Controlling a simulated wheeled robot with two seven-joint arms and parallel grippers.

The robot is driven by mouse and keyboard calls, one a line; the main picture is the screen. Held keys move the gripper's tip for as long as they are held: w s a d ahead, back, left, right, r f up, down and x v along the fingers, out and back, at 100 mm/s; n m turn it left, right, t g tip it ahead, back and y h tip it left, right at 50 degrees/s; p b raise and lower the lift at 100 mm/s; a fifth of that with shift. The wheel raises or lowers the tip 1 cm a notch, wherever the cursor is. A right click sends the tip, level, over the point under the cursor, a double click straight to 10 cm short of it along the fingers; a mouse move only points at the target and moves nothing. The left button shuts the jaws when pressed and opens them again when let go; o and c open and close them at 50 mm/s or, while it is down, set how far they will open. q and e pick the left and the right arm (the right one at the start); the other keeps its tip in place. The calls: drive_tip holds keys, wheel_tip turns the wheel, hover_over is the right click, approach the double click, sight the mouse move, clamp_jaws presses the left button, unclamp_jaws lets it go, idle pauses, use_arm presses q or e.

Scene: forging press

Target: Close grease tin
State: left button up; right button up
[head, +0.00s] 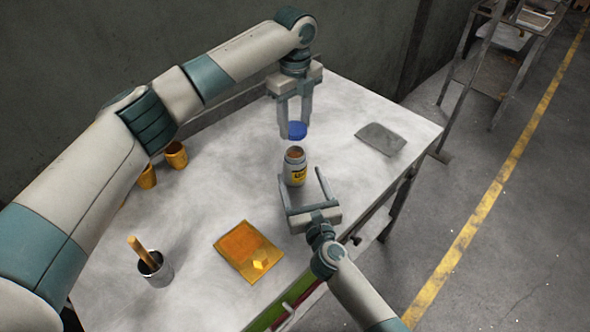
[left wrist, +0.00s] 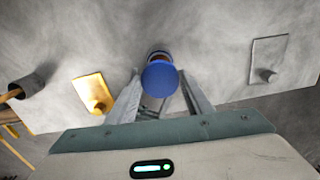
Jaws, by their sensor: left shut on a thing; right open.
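The grease tin (head: 294,170) is a small grey jar with a yellow label, standing upright and open on the table, with brown contents in its mouth. My left gripper (head: 297,131) is shut on the blue lid (head: 297,130) and holds it a little above the tin's mouth, apart from it. In the left wrist view the blue lid (left wrist: 160,76) covers most of the tin. My right gripper (head: 302,184) is open, low over the table, its fingers on either side of the tin's lower part or just in front of it; I cannot tell which.
An orange mat (head: 240,244) with a yellow block (head: 261,265) lies at the front. A metal cup (head: 157,272) with a wooden handle stands at front left. Orange cups (head: 175,154) stand under my left arm. A grey plate (head: 380,139) lies at right. The table's middle is clear.

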sight(292, 153)
drive_tip(key=x, duration=1)
drive_tip(key=shift+w, duration=0.2)
drive_tip(key=shift+c, duration=0.2)
drive_tip(key=c, duration=1.5)
use_arm(q)
drive_tip(key=shift+f, duration=2.5)
